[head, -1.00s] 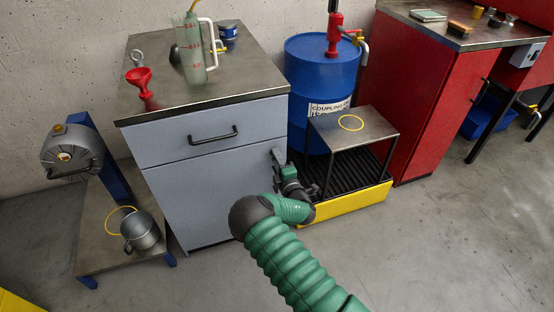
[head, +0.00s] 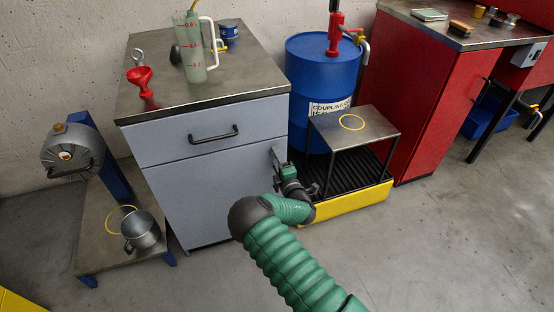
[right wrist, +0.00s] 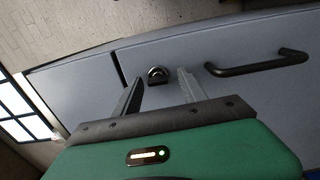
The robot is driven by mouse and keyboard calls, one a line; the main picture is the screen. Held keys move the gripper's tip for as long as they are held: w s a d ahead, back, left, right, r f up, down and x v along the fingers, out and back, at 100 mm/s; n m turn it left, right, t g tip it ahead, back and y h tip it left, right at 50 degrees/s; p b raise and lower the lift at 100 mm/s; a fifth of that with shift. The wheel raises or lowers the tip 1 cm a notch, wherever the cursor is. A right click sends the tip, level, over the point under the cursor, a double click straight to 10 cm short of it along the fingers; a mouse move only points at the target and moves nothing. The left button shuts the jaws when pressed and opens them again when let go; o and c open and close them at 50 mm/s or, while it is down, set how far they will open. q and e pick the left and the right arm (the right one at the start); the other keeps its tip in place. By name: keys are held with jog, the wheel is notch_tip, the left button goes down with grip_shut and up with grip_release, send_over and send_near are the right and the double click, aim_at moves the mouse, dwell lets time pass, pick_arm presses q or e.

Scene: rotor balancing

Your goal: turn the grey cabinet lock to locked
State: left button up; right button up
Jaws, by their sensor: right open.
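The grey cabinet (head: 205,180) stands left of centre in the head view, with a drawer on top and a door below. Its lock (right wrist: 157,75) is a small dark round piece on the grey front in the right wrist view. In that view my right gripper (right wrist: 157,88) is open, with one finger on each side of the lock and nothing held. I cannot tell how far the fingertips are from it. In the head view the right gripper (head: 278,160) is at the cabinet's right front edge, and the lock is hidden there. My left gripper is not in view.
A black handle (right wrist: 258,64) sticks out right of the lock in the wrist view. A small table (head: 355,125) and a blue drum (head: 305,70) on a yellow-edged pallet (head: 355,200) stand close to the right of the cabinet. The floor in front is clear.

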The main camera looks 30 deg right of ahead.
jog(key=shift+s, duration=0.1)
jog(key=p+v, duration=0.4)
jog(key=v, duration=1.2)
jog(key=shift+s+a, duration=0.25)
jog(key=shift+s, duration=0.05)
